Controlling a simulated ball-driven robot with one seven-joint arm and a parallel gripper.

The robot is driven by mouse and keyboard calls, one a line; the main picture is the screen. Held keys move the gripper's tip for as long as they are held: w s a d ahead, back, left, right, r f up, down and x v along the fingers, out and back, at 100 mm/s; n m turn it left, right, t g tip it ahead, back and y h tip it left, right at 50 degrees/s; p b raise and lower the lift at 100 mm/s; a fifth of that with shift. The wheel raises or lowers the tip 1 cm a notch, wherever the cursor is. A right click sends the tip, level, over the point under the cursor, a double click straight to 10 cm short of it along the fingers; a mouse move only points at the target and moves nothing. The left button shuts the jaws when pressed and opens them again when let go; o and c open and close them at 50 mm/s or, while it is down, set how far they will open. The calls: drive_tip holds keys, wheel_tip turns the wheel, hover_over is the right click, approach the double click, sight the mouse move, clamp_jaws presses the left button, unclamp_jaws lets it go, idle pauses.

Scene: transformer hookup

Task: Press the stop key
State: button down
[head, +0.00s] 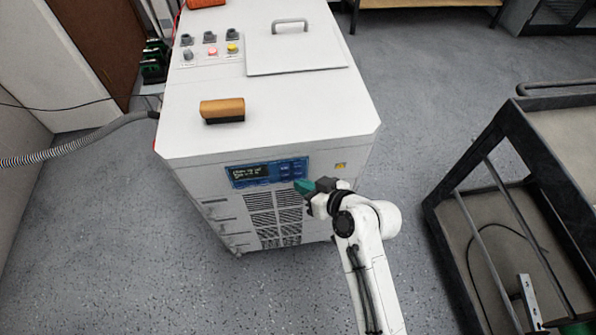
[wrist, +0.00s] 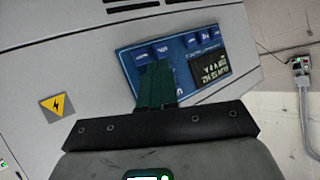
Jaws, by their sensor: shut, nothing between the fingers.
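The blue control panel (head: 268,172) is on the upper front face of a white cabinet, with a dark display at its left and small keys at its right. The wrist view shows the panel (wrist: 185,55) turned over, with several blue keys (wrist: 162,49) along its upper edge. Their labels are too small to read, so I cannot tell which is the stop key. My gripper (head: 304,187) is shut and empty, its green fingers at the panel's lower right in the head view. In the wrist view the fingertips (wrist: 157,66) overlap the panel just below two keys; whether they touch is unclear.
The white cabinet (head: 290,115) has a wooden-backed brush (head: 222,109), a handled lid plate (head: 294,52) and several buttons (head: 212,51) on top. A dark-framed cart (head: 520,115) stands at the right. The grey floor between them is clear.

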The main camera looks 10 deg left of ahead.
drive_tip(key=shift+w, duration=0.1)
drive_tip(key=shift+w+a, duration=0.1)
drive_tip(key=shift+w, duration=0.2)
drive_tip(key=shift+w+a+b, duration=0.1)
drive_tip(key=shift+w+b, duration=0.25)
idle(0.7)
drive_tip(key=shift+s, duration=0.1)
drive_tip(key=shift+s+d+p, duration=0.2)
drive_tip(key=shift+s+p, duration=0.15)
drive_tip(key=shift+s, duration=0.3)
drive_tip(key=shift+s+d+p, duration=0.25)
drive_tip(key=shift+s+p, duration=0.05)
drive_tip(key=shift+s, duration=0.5)
drive_tip(key=shift+s+d+p, duration=0.2)
drive_tip(key=shift+s+p, duration=0.15)
drive_tip(key=shift+s, duration=0.45)
drive_tip(key=shift+s+d+p, duration=0.25)
drive_tip(key=shift+s+p, duration=0.05)
drive_tip(key=shift+s, duration=0.5)
idle(0.5)
